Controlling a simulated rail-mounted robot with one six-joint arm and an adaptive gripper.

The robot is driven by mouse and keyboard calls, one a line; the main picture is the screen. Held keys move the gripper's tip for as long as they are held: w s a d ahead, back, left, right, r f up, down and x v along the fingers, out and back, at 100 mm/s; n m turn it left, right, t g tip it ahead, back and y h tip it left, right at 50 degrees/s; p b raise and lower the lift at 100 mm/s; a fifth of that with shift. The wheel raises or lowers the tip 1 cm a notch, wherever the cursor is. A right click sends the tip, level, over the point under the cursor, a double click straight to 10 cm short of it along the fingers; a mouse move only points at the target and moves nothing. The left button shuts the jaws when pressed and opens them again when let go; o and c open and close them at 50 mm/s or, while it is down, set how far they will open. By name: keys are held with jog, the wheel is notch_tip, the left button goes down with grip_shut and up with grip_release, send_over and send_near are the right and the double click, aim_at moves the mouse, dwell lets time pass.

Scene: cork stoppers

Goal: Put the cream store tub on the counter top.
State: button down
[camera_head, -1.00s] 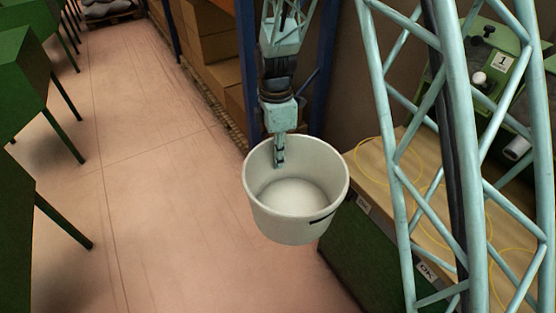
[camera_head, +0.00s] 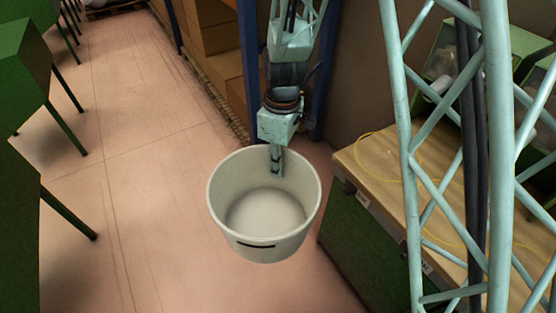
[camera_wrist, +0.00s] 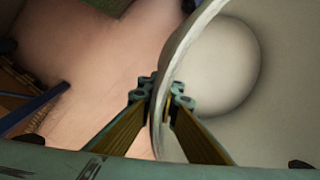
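The cream store tub (camera_head: 262,250) is round, open at the top and empty, with a dark mark on its near wall. It hangs upright in the air, with the pink floor below it in the head view. My gripper (camera_head: 277,170) is at the far side of its rim, with one finger showing inside the tub. In the wrist view my gripper (camera_wrist: 165,95) has its two fingers on either side of the tub wall (camera_wrist: 185,45), closed on it. The counter top (camera_head: 375,160) is light wood on a green cabinet, to the right of the tub and apart from it.
A yellow cord (camera_head: 372,134) lies on the counter top. Green equipment (camera_head: 515,45) stands at the back right, partly behind my lattice structure. Cardboard boxes (camera_head: 212,45) and a blue post (camera_head: 248,60) are behind. Green furniture (camera_head: 25,90) stands on the left; the floor between is clear.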

jog(key=s+m, duration=0.1)
jog(key=s+r+m+p, duration=0.1)
jog(key=s+m, duration=0.1)
jog(key=s+d+m, duration=0.1)
jog(key=s+m, duration=0.1)
jog(key=shift+s+r, duration=0.1)
jog(key=shift+r, duration=0.25)
